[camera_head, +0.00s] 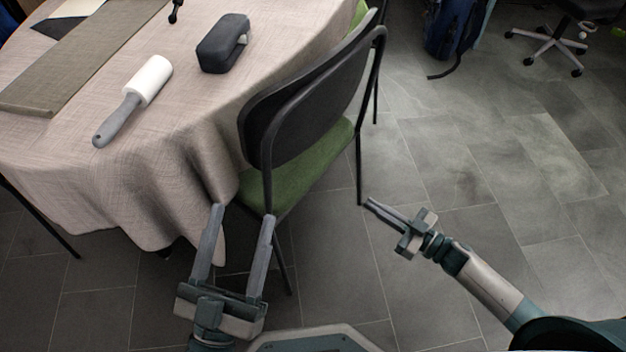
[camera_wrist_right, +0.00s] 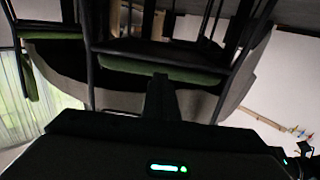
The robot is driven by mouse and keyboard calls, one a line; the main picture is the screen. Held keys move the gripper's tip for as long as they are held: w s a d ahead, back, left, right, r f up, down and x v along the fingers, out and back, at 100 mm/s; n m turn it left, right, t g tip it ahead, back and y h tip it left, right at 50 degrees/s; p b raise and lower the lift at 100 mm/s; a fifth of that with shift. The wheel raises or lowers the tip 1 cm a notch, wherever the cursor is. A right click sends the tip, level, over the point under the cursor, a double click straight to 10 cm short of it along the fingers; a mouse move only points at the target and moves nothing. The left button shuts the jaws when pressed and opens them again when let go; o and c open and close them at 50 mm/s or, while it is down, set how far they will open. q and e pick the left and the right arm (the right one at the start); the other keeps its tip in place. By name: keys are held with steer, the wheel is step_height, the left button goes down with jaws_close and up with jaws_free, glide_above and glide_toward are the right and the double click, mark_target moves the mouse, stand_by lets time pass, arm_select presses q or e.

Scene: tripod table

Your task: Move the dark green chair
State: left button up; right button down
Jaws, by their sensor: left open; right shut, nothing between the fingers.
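The chair (camera_head: 298,178) has a dark green seat, a black backrest and thin black legs. It stands upright, with its seat partly under the tablecloth edge of the round table (camera_head: 200,120). My left gripper (camera_head: 241,212) is open, its fingers pointing at the near left side of the chair, below the backrest. I cannot tell whether a finger touches the chair. My right gripper (camera_head: 370,202) is shut and empty, to the right of the chair near a leg in the picture. In the right wrist view a green seat (camera_wrist_right: 155,66) and dark legs show beyond the gripper.
On the table lie a lint roller (camera_head: 135,98), a dark case (camera_head: 224,44) and a grey-brown runner (camera_head: 75,70). A blue backpack (camera_head: 455,25) and a wheeled office chair (camera_head: 550,38) stand at the back right. The tiled floor (camera_head: 480,150) on the right is clear.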

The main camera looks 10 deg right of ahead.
arm_select(q)
steer(key=shift+s+f, duration=0.1)
steer(key=shift+f, duration=0.05)
arm_select(e)
steer(key=shift+f, duration=0.1)
arm_select(q)
steer(key=shift+s+a+r+t+b, duration=0.1)
steer(key=shift+a+r+t+b, duration=0.2)
steer(key=shift+r+t, duration=0.35)
steer(key=shift+s+a+r+t+b, duration=0.15)
steer(key=shift+a+r+t+b, duration=0.2)
steer(key=shift+r, duration=0.5)
steer(key=shift+s+a+r+t+b, duration=0.1)
steer(key=shift+a+r+t+b, duration=0.2)
steer(key=shift+r+t, duration=0.4)
arm_select(e)
steer(key=x, duration=1.3)
steer(key=shift+w+a, duration=0.2)
steer(key=shift+a, duration=0.05)
arm_select(q)
steer(key=shift+r, duration=0.1)
arm_select(e)
steer(key=shift+a, duration=0.1)
